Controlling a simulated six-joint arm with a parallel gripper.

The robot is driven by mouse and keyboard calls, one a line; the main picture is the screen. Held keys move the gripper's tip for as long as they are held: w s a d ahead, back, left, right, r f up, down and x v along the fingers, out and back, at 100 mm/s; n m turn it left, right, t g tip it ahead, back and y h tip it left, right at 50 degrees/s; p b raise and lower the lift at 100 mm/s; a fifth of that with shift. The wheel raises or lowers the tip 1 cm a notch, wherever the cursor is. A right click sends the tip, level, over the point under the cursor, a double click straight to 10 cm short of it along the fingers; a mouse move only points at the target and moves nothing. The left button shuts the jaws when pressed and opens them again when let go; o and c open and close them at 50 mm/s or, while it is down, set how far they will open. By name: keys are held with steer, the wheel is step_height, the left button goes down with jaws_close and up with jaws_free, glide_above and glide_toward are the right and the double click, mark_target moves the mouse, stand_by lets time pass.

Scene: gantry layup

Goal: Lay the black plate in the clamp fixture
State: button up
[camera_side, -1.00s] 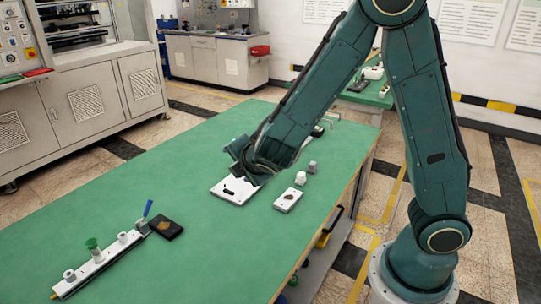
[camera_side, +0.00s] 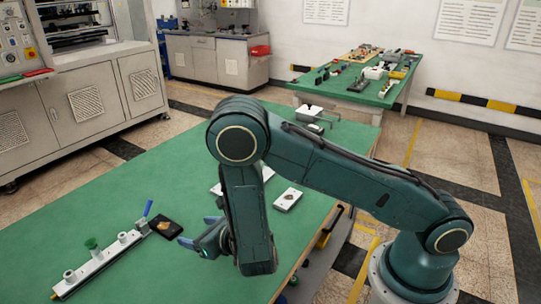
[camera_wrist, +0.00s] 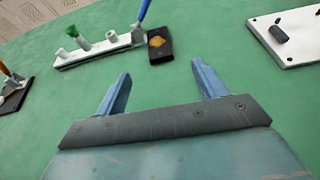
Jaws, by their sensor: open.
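The black plate (camera_side: 167,228), with an orange-brown patch on top, lies flat on the green table at the near left. It also shows in the wrist view (camera_wrist: 160,52), ahead of my fingers. Just left of it is a white rail (camera_side: 101,263) with pale posts, a green knob and a raised blue lever, seen in the wrist view too (camera_wrist: 102,48). It looks like the clamp fixture, but I cannot be sure. My gripper (camera_side: 199,231) is open and empty, right of the black plate and apart from it. Its two blue fingers (camera_wrist: 161,70) point towards the plate.
A white plate (camera_wrist: 300,50) with a dark piece on it lies to the right, partly hidden by my arm in the side view. A small white block (camera_side: 287,199) is near the right table edge. A dark item (camera_wrist: 12,97) shows at far left. Green tabletop is clear between.

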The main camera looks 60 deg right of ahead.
steer(key=shift+a+f, duration=0.15)
steer(key=shift+f, duration=0.1)
glide_toward(166, 226)
steer(key=shift+x, duration=1.4)
steer(key=shift+w, duration=0.1)
steer(key=shift+x, duration=2.5)
steer(key=c, duration=1.3)
